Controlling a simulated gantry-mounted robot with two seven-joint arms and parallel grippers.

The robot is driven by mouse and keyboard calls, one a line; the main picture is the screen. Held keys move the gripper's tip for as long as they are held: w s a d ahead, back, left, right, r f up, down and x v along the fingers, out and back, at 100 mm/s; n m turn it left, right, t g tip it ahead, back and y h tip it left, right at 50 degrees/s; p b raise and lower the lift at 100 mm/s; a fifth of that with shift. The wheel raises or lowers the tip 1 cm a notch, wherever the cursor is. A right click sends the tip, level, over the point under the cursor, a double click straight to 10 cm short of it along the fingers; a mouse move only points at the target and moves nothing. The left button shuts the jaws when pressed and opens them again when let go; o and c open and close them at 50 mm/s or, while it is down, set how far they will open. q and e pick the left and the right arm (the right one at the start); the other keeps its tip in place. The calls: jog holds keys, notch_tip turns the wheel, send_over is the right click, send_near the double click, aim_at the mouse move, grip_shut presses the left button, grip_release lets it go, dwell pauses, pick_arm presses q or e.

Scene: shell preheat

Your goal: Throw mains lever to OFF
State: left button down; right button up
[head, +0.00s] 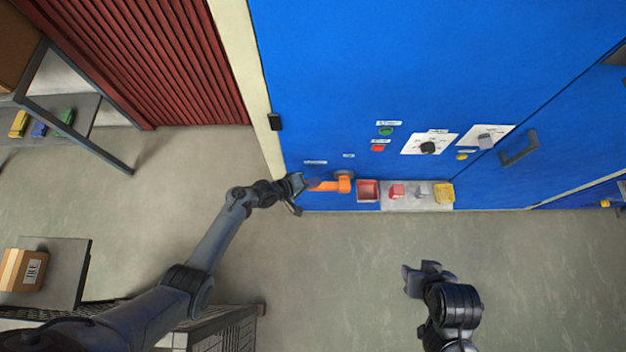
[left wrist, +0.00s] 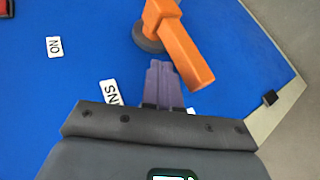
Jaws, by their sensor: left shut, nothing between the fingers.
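The orange mains lever (head: 327,186) is on the lower part of the blue cabinet front. Its arm points left from its round pivot in the head view. In the left wrist view, the lever (left wrist: 183,50) slants down to the right from a dark round base. My left gripper (head: 301,188) is at the lever's free end. Its fingers (left wrist: 162,84) are shut and empty, beside the lever arm. I cannot tell whether they touch it. My right gripper (head: 420,272) hangs away from the cabinet at the lower right, its jaw state unclear.
An ON label (left wrist: 54,47) and a partly hidden label (left wrist: 111,92) are near the lever. Right of it are a red tray (head: 368,191) and a grey shelf (head: 417,205) with small blocks. Green (head: 386,131) and red (head: 378,148) buttons and a black knob (head: 428,148) sit above.

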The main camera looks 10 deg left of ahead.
pick_arm(q)
jog(key=p+v, duration=0.2)
jog(key=v, duration=0.8)
jog(key=shift+r, duration=0.3)
pick_arm(e)
jog(key=shift+r, duration=1.85)
